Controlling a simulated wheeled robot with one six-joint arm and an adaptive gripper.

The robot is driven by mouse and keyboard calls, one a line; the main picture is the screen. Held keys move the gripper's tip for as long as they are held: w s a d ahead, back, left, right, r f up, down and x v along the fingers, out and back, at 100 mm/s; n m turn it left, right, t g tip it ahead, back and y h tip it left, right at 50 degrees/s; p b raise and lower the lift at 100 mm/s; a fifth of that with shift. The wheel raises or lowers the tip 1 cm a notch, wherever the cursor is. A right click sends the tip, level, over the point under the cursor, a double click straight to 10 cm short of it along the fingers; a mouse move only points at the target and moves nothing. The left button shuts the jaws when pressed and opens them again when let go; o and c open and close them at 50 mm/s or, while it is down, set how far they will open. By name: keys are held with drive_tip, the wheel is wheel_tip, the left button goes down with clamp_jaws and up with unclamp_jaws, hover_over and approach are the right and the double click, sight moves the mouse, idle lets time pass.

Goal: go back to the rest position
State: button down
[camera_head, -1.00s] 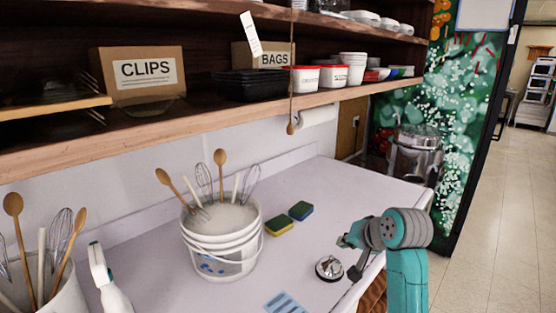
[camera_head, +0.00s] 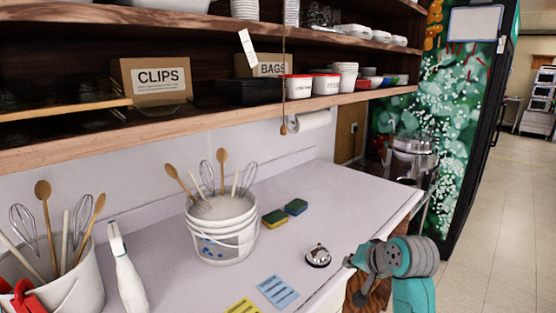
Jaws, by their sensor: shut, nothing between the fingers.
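My gripper (camera_head: 350,262) is at the front edge of the counter, at the lower right of the head view. It is small here and partly hidden by my teal and grey wrist. It is shut and holds nothing. A silver call bell (camera_head: 318,256) stands on the counter just left of it, apart from it.
The white counter (camera_head: 345,205) has free room behind the bell. A white bucket (camera_head: 222,230) of utensils, two sponges (camera_head: 285,212), a blue card (camera_head: 278,291), a yellow card (camera_head: 242,306) and a spray bottle (camera_head: 128,275) stand or lie on it. A wooden shelf (camera_head: 200,122) overhangs the back.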

drive_tip(key=s+f+t+h, duration=0.2)
drive_tip(key=s+f, duration=1.5)
drive_tip(key=f, duration=0.5)
drive_tip(key=s+f+n+t, duration=0.1)
drive_tip(key=s+f, duration=0.1)
drive_tip(key=s, duration=0.6)
drive_tip(key=s+f+t, duration=0.1)
drive_tip(key=s+f, duration=0.1)
drive_tip(key=s, duration=0.6)
drive_tip(key=s+r+n, duration=0.1)
drive_tip(key=s+r, duration=0.3)
drive_tip(key=s, duration=0.3)
drive_tip(key=s+r+n+t, duration=0.1)
drive_tip(key=s+r, duration=0.2)
drive_tip(key=s, duration=0.5)
drive_tip(key=s+r+n+t+h, duration=0.1)
drive_tip(key=s+r, duration=0.3)
drive_tip(key=s, duration=0.4)
drive_tip(key=shift+s+a+r+n, duration=0.15)
drive_tip(key=shift+s+r+n, duration=0.05)
drive_tip(key=shift+r+n, duration=0.2)
